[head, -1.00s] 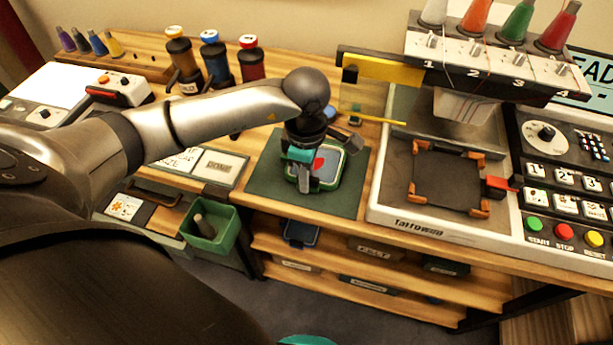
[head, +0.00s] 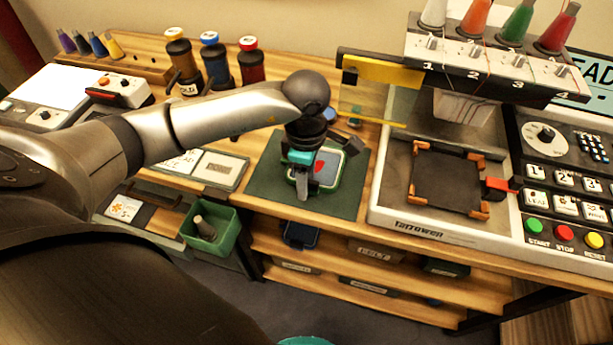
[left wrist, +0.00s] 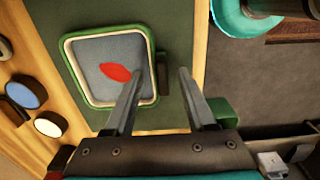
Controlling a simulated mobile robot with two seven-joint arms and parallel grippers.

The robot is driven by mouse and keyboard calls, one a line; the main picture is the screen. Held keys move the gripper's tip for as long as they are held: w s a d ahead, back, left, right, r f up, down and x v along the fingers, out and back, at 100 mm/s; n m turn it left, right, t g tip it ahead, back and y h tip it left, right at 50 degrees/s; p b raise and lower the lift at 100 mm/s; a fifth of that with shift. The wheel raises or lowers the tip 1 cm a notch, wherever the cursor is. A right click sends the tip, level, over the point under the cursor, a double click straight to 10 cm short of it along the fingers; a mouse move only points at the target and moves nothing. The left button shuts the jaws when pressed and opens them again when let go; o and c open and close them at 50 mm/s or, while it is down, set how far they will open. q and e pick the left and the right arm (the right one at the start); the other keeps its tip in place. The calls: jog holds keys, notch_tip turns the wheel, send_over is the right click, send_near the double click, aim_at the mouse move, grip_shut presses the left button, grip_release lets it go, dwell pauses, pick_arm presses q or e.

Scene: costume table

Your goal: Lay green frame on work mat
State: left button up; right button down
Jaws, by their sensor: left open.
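The green frame (head: 341,172) lies on the dark green work mat (head: 262,178), holding grey cloth with a red leaf-like shape. In the head view my left gripper (head: 302,196) points down at the frame's near left side and hides part of it. In the left wrist view the green frame (left wrist: 68,60) appears flat on the mat (left wrist: 180,25). My left gripper (left wrist: 160,72) is open, its fingers on either side of a dark tab (left wrist: 162,62) at the frame's edge. I cannot tell whether they touch it. My right gripper does not show.
The embroidery machine (head: 420,228) with a black hoop bed (head: 445,183) stands right of the mat. Thread spools (head: 212,60) stand behind my left arm. A green bin (head: 222,240) hangs at the table's front edge. Shelves (head: 365,285) lie below.

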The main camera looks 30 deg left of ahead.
pick_arm(q)
notch_tip(320, 180, up, 12)
jog(key=p, duration=0.2)
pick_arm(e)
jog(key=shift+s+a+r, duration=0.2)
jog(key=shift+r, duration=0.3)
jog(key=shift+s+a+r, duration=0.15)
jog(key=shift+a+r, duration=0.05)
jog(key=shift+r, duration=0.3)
pick_arm(q)
jog(key=shift+f, duration=0.1)
